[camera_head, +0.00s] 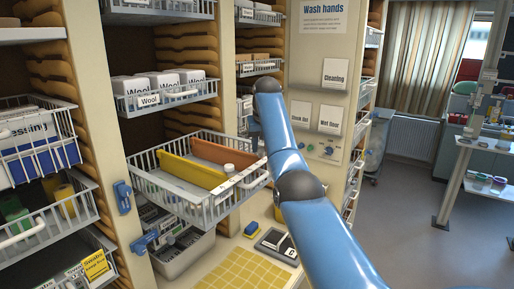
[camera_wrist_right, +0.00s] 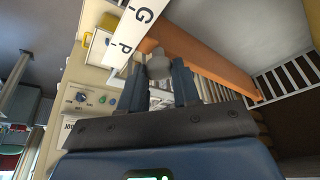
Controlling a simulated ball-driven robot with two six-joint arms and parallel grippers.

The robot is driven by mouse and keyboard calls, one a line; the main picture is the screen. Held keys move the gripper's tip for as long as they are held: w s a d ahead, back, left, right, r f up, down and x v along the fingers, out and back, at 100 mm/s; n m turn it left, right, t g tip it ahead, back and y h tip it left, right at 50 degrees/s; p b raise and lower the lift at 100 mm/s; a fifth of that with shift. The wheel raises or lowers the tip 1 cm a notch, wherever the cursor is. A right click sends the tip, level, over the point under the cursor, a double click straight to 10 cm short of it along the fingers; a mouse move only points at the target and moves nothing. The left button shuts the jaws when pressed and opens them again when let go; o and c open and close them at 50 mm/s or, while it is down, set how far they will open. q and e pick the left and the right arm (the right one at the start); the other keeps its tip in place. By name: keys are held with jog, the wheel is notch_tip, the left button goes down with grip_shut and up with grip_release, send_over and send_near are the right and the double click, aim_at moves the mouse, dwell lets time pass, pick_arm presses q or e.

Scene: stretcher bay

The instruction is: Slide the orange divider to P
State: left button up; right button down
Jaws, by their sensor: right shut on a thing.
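The orange divider (camera_head: 222,154) stands in the pulled-out white wire basket (camera_head: 203,215), to the right of the yellow divider (camera_head: 190,171). In the right wrist view the orange divider (camera_wrist_right: 205,68) runs away to the lower right, and its near end lies by the white label strip (camera_wrist_right: 118,58) with letters P and G. My right gripper (camera_wrist_right: 158,74) is shut on a grey knob (camera_wrist_right: 158,62) at that end. In the head view the right gripper (camera_head: 256,133) is at the basket's right end, partly hidden by its own arm. My left gripper is out of view.
A white knob (camera_head: 229,169) stands near the basket's front rail. Shelves with baskets of white Wool packs (camera_head: 165,83) are above. Below are a grey bin (camera_head: 180,255) and a yellow grid mat (camera_head: 240,272). Open floor is at the right.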

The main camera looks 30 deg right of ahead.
jog(key=shift+d+r, duration=0.1)
jog(key=shift+r, duration=0.1)
jog(key=c, duration=1.2)
grip_release()
jog(key=shift+o, duration=1.4)
jog(key=shift+d, duration=0.1)
jog(key=shift+o, duration=0.5)
jog(key=shift+s+d+f, duration=0.1)
jog(key=shift+s+a+r, duration=0.1)
jog(key=shift+a+r, duration=0.1)
jog(key=shift+r, duration=0.2)
jog(key=b+v, duration=0.2)
jog(key=v, duration=0.8)
jog(key=shift+s+d+f, duration=0.1)
